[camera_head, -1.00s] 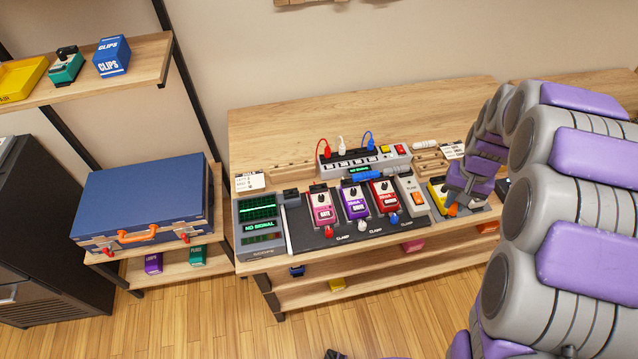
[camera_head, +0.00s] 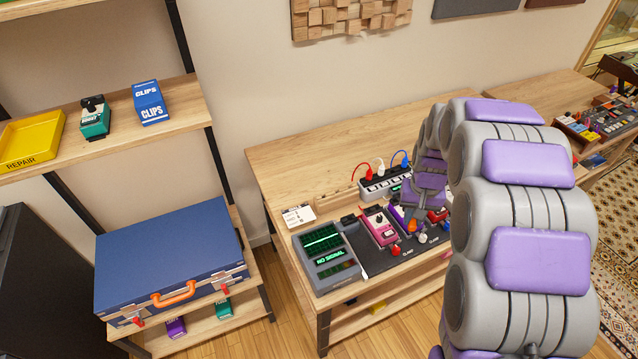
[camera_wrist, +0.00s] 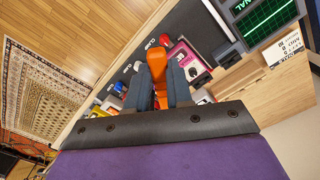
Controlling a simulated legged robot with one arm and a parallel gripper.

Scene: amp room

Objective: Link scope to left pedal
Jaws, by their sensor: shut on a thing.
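The scope (camera_head: 327,262), a grey box with a green trace and "NO SIGNAL" on its screen, stands at the left end of the bench. It also shows at the top right of the wrist view (camera_wrist: 268,18). The pink pedal (camera_head: 379,226), the leftmost pedal, sits on the dark board (camera_head: 378,262) just right of the scope. My gripper (camera_head: 413,221) is above the board, right of the pink pedal, and is shut on an orange piece (camera_wrist: 157,62). The pink pedal (camera_wrist: 187,66) shows beside the fingers in the wrist view. My arm partly hides the purple and red pedals.
A power strip (camera_head: 381,187) with red, white and blue plugs stands behind the pedals. Red and white clamps (camera_head: 396,250) stick out at the board's front. A blue case (camera_head: 172,258) sits on a low shelf at left. A card (camera_head: 298,215) stands behind the scope.

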